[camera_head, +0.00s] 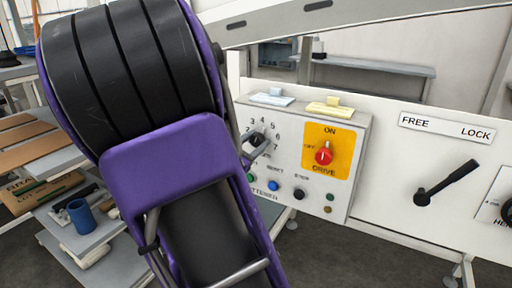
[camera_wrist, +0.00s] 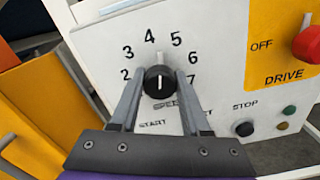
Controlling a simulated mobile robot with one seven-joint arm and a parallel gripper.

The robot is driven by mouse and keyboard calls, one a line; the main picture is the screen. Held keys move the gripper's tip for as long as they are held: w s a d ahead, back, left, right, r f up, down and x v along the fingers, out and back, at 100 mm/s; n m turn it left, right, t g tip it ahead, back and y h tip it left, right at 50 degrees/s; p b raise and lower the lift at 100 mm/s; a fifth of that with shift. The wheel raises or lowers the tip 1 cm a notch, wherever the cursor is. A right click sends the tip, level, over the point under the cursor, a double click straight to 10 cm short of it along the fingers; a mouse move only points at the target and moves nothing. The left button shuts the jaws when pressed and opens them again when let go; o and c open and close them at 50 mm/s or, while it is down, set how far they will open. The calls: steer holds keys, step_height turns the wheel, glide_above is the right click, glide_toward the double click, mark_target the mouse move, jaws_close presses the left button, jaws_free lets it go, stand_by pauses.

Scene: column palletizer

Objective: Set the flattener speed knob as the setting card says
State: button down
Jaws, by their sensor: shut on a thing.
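The flattener speed knob (camera_wrist: 159,82) is black and round with a white pointer line, in the middle of a numbered dial on a white panel. In the wrist view its line points nearly straight up, between 4 and 5. My gripper (camera_wrist: 160,78) has one finger on each side of the knob and is shut on it. In the head view my gripper (camera_head: 257,146) is at the dial, partly hiding its lower numbers. A pale blue card (camera_head: 271,99) and a yellow card (camera_head: 330,109) lie on top of the control box; I cannot read either.
Right of the dial is a red DRIVE knob (camera_head: 324,153) on a yellow plate. Below the dial are a blue button (camera_head: 273,185) and a black STOP button (camera_head: 299,193). A black FREE/LOCK lever (camera_head: 447,184) is further right. Shelves with boards stand at the left.

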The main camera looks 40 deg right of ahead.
steer(key=m+b, duration=0.3)
steer(key=shift+f+b, duration=0.2)
steer(key=shift+b, duration=0.15)
steer(key=shift+r+m+b, duration=0.1)
steer(key=shift+m+b, duration=0.45)
steer(key=shift+m, duration=0.25)
steer(key=shift+r, duration=0.1)
steer(key=shift+c, duration=1.9)
jaws_free()
steer(key=p+v, duration=0.1)
steer(key=v, duration=1.6)
steer(key=shift+s+a+p, duration=0.2)
steer(key=shift+p, duration=0.1)
steer(key=shift+d, duration=0.1)
